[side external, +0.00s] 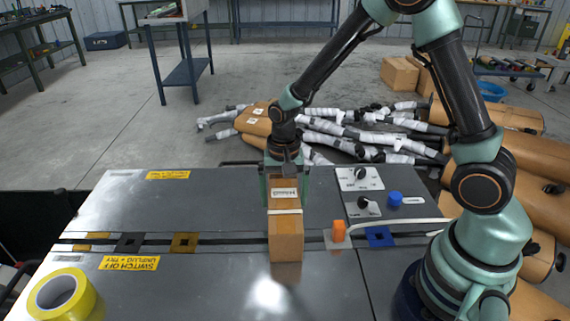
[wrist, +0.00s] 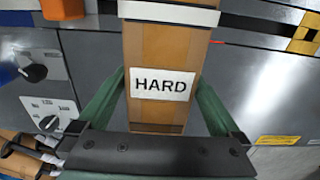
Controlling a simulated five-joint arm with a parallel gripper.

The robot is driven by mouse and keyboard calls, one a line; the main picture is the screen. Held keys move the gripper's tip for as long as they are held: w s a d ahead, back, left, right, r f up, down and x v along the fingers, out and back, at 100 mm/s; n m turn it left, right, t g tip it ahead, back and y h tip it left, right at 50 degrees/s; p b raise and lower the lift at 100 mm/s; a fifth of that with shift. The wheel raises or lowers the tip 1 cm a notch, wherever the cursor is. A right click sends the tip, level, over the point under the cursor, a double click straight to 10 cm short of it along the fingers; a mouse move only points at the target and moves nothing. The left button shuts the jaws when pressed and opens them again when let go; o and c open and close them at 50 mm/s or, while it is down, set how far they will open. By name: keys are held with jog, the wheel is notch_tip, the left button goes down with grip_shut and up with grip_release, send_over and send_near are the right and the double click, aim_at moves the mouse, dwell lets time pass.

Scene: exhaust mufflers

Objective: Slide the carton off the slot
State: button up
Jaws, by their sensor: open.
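The brown carton (side external: 286,238) lies across the dark slot (side external: 222,242) in the grey bench top, with its long side running from near to far. It has a white band and a white label. In the wrist view the carton (wrist: 160,60) shows the label "HARD", and the slot (wrist: 255,24) passes behind its banded part. My gripper (side external: 286,190) is over the carton's far end, with one green finger on each side. In the wrist view the open fingers (wrist: 162,85) straddle the carton, with a small gap visible at each side.
An orange block (side external: 338,231) stands close right of the carton, with a blue square plate (side external: 379,236) beyond it. Knob panels (side external: 360,179) and a blue knob (side external: 394,198) are behind right. A yellow tape roll (side external: 62,295) lies front left. The bench left of the carton is mostly clear.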

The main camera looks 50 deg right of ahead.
jog(key=shift+f, duration=1.1)
jog(key=shift+c, duration=0.3)
jog(key=c, duration=1.4)
jog(key=shift+w+d, duration=3.2)
jog(key=o, duration=1.5)
jog(key=shift+c, duration=0.2)
notch_tip(320, 180, up, 12)
jog(key=shift+r, duration=0.1)
